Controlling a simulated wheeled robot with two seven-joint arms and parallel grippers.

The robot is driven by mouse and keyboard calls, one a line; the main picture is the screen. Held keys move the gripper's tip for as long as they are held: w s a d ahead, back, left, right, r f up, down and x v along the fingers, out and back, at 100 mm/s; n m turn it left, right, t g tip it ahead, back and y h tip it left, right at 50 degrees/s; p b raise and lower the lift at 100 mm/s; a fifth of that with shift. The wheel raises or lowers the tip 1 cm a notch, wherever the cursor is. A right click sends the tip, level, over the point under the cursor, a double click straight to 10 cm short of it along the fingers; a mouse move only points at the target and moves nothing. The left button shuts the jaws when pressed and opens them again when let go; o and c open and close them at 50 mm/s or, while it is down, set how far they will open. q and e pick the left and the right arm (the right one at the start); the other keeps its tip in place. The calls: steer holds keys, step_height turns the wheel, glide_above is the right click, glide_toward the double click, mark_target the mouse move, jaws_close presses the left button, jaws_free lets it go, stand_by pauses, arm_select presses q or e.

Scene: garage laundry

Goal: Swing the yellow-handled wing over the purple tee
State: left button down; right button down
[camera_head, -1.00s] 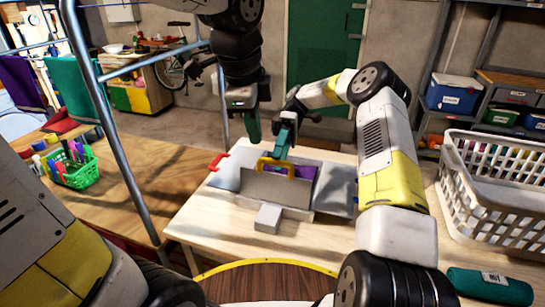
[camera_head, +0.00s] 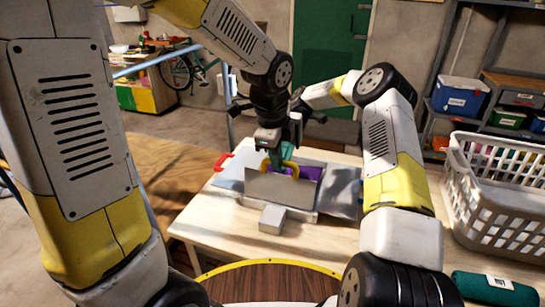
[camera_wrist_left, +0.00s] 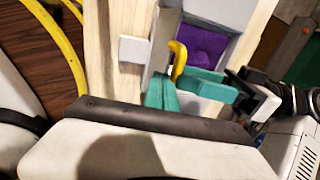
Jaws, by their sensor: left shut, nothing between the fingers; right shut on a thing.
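The grey folding board (camera_head: 343,190) lies on the table. Its yellow-handled wing (camera_head: 280,188) stands tilted up at the near side, in front of the purple tee (camera_head: 310,173). The tee (camera_wrist_left: 205,45) also shows in the left wrist view, lying on the board. My right gripper (camera_wrist_left: 208,86) is shut on the yellow handle (camera_wrist_left: 179,62); in the head view it is mostly hidden behind my left arm. My left gripper (camera_head: 276,160) is shut and empty, close beside the handle (camera_head: 291,168) and the right fingers. I cannot tell whether it touches the wing.
A red handle (camera_head: 222,162) is at the board's left side. A small grey block (camera_head: 272,219) is at the board's near edge. A white laundry basket (camera_head: 500,195) and a rolled teal cloth (camera_head: 494,291) are at the right. The table's front left is clear.

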arm_select(q)
steer(key=shift+w+d+f, duration=0.1)
steer(key=shift+w, duration=0.2)
arm_select(e)
steer(key=shift+d+f, duration=0.15)
steer(key=shift+f, duration=0.6)
arm_select(q)
steer(key=shift+w+d+f, duration=0.1)
steer(key=shift+w+d, duration=0.1)
steer(key=shift+w, duration=0.3)
steer(key=shift+w+d+f, duration=0.1)
steer(key=shift+w+d, duration=0.05)
steer(key=shift+w, duration=0.3)
arm_select(e)
steer(key=shift+w, duration=0.1)
steer(key=c, duration=1.6)
jaws_free()
steer(key=shift+c, duration=0.2)
arm_select(q)
steer(key=shift+s, duration=0.1)
arm_select(e)
steer(key=shift+r, duration=0.2)
